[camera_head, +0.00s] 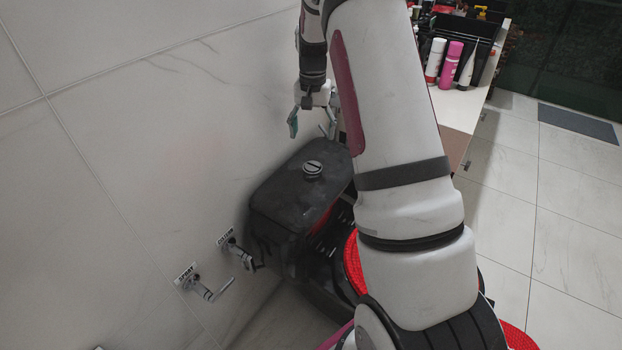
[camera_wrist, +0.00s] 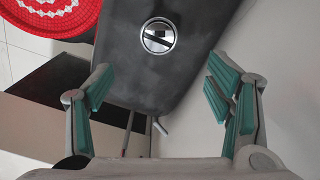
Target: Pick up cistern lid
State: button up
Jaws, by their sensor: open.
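The cistern lid (camera_head: 300,181) is a dark, rounded slab on top of the black toilet cistern (camera_head: 277,235) against the wall. A round silver flush button (camera_head: 313,169) sits in its middle. In the wrist view the lid (camera_wrist: 135,70) fills the upper middle, with the button (camera_wrist: 158,36) near the top. My gripper (camera_head: 312,125) is above the far end of the lid and apart from it. In the wrist view its teal-padded fingers (camera_wrist: 165,97) are spread wide with nothing between them. My arm hides part of the toilet.
Two wall valves, labelled cistern (camera_head: 238,252) and spray (camera_head: 207,289), stick out left of the cistern. A red textured cover (camera_head: 354,265) is beside it. A counter (camera_head: 457,106) with several bottles stands behind my arm.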

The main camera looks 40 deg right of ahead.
send_over(313, 164)
jog(key=f+b, duration=0.1)
jog(key=f, duration=0.5)
jog(key=shift+a+f, duration=0.15)
jog(key=shift+a, duration=0.05)
jog(key=shift+s+a+f+b, duration=0.15)
jog(key=shift+f+b, duration=0.15)
jog(key=shift+f, duration=1.05)
jog(key=shift+s+d+f+b, duration=0.1)
jog(key=shift+f+b, duration=0.15)
jog(key=shift+f, duration=1.1)
jog(key=shift+r, duration=0.1)
grip_shut()
